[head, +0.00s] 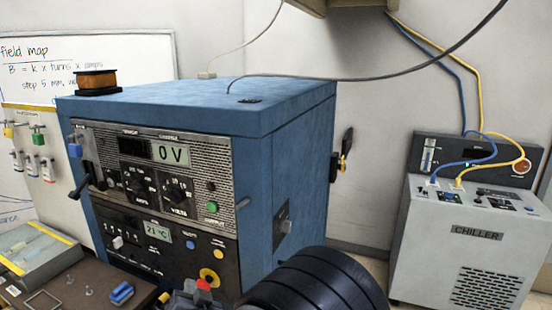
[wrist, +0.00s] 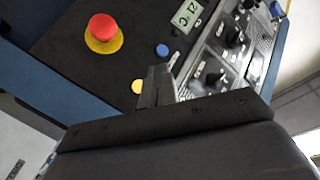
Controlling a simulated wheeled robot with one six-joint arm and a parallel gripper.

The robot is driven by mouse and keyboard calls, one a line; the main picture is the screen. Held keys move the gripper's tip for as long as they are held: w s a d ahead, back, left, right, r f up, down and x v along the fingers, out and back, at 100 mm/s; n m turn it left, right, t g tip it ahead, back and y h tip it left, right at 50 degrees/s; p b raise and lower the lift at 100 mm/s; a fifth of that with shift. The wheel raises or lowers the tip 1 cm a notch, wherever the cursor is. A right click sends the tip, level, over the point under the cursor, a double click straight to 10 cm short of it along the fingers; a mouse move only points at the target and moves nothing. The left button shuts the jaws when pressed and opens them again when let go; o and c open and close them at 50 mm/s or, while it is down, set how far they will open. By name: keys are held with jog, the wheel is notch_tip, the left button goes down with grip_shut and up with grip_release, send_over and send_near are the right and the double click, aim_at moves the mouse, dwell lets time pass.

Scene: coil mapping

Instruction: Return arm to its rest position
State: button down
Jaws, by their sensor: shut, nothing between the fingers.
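My gripper (wrist: 157,84) shows in the wrist view as dark fingers pressed together, with nothing held. It is in front of the lower panel of the blue power cabinet (head: 290,135). In the wrist view a red mushroom button (wrist: 103,28) on a yellow ring is up and left of the fingers, and a yellow button (wrist: 138,86) is just left of them. A blue button (wrist: 162,50) is above. Black ribbed parts of my arm (head: 320,285) fill the bottom of the head view, right of the cabinet front. The fingers are not clear there.
The cabinet's display (head: 170,154) reads 0 V. A copper coil (head: 97,82) sits on its top. A grey cable hangs across above. A chiller (head: 475,235) stands at right with blue and yellow hoses. A brown bench (head: 75,285) is at lower left, and a whiteboard (head: 100,60) is behind.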

jog(key=w, duration=0.1)
jog(key=w+d+b, duration=0.1)
jog(key=w, duration=0.1)
jog(key=w+d+b, duration=0.1)
jog(key=w, duration=0.1)
jog(key=shift+w+d+f, duration=0.1)
jog(key=shift+w+f, duration=0.1)
